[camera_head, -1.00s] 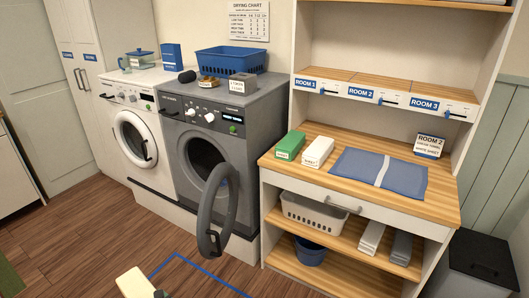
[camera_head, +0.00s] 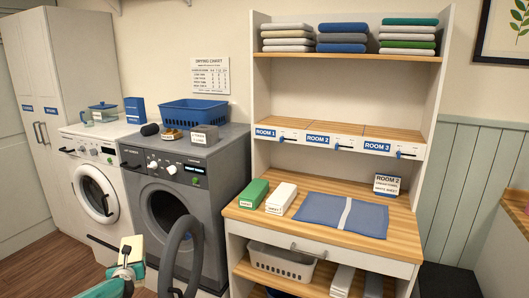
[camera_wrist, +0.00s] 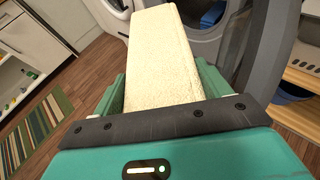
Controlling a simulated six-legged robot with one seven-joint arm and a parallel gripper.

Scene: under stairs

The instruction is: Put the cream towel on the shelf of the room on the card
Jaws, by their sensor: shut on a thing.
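My gripper (camera_head: 126,262) is shut on the cream towel (camera_head: 133,246) at the lower left of the head view, in front of the washers. In the wrist view the cream towel (camera_wrist: 163,60) is a folded, long block between the green fingers of my gripper (camera_wrist: 160,90). The card (camera_head: 388,185) stands at the right back of the wooden counter and reads ROOM 2, cream towel, white sheet. Above it, the shelf of Room 2 (camera_head: 335,129) is the middle bay, between Room 1 (camera_head: 283,123) and Room 3 (camera_head: 393,134). All three bays look empty.
The grey washer's round door (camera_head: 181,250) stands open near my gripper. A green box (camera_head: 253,193), a white box (camera_head: 281,199) and a blue folded cloth (camera_head: 325,214) lie on the counter (camera_head: 405,238). Folded stacks (camera_head: 342,38) fill the top shelf. A basket (camera_head: 281,262) sits below.

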